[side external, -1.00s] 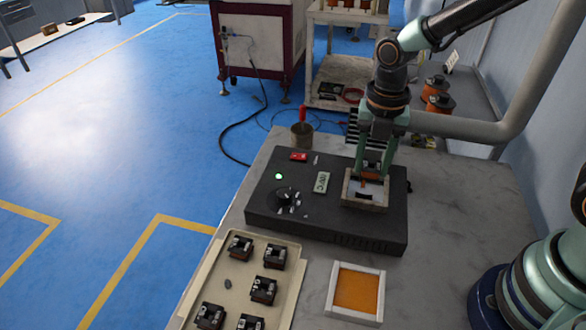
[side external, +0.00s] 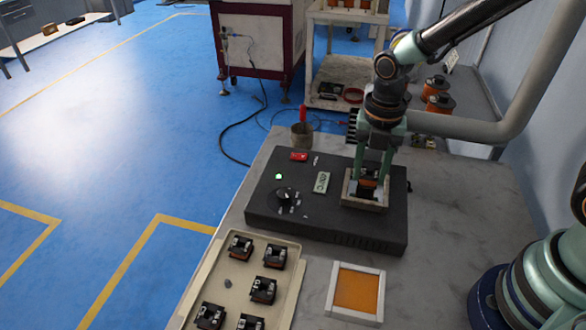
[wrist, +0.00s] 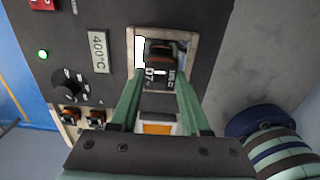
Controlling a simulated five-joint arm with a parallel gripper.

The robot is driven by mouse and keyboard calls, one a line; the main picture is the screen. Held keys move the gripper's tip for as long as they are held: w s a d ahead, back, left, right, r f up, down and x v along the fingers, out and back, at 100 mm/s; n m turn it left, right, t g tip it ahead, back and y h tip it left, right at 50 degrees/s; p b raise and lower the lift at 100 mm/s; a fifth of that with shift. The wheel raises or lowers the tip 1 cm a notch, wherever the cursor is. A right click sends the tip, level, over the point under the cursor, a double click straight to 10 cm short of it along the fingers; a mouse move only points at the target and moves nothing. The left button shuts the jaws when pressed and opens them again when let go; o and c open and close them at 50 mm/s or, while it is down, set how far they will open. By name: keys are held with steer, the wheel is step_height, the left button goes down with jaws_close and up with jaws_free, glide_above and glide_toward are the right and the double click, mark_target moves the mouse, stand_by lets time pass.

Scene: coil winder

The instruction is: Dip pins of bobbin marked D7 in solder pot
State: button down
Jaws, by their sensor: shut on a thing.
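The solder pot (side external: 362,204) is a square, pale-rimmed well on top of a dark control box (side external: 290,222). My gripper (side external: 367,176) points down over it, shut on a dark bobbin with an orange-brown winding (side external: 368,182). In the wrist view, the bobbin (wrist: 159,75) between my fingers (wrist: 160,68) carries a white D7 mark. The bobbin sits low, within the outline of the pot rim (wrist: 132,48). Its pins are hidden beneath it, so I cannot tell how deep they are. Bright solder shows at the left inside the pot in the wrist view.
A beige tray (side external: 228,268) with several bobbins stands at the front left. A white-framed orange pan (side external: 357,290) is right of it. The box has a knob (side external: 287,196), a lit green lamp (side external: 278,176) and a 400°C display (wrist: 99,52). A cup (side external: 302,134) stands behind.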

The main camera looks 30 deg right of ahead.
steer(key=shift+f, duration=0.75)
steer(key=shift+r, duration=0.15)
stand_by(1.5)
steer(key=shift+r, duration=2.65)
